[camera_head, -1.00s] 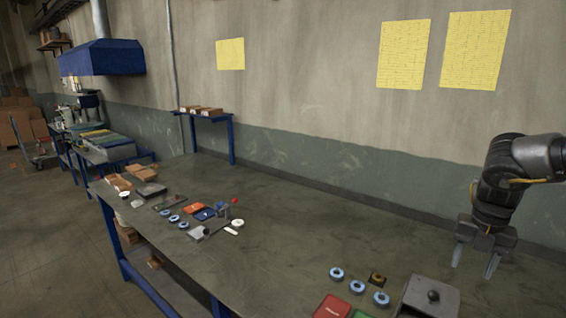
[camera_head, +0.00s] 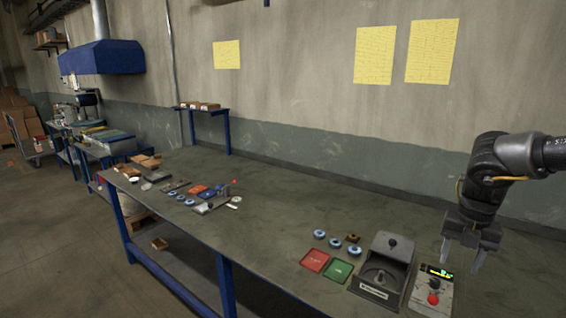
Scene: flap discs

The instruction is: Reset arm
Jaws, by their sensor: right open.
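My right gripper (camera_head: 462,258) hangs at the right with its fingers pointing down, open and empty. It shows just above and beside a control box with a red button (camera_head: 433,298). The flap discs (camera_head: 336,243), blue-rimmed rings, lie on the workbench left of the gripper, with a small brown piece (camera_head: 353,238) by them. A grey fixture with a round seat and raised lid (camera_head: 382,272) stands left of the control box. A red tray (camera_head: 314,260) and a green tray (camera_head: 338,271) lie flat beside it. My left gripper is not in view.
The long workbench (camera_head: 250,212) runs from the back left to the right. A second group of discs (camera_head: 181,197), trays and a fixture lies farther along it. A small blue shelf (camera_head: 205,108) stands by the wall. The bench middle is clear.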

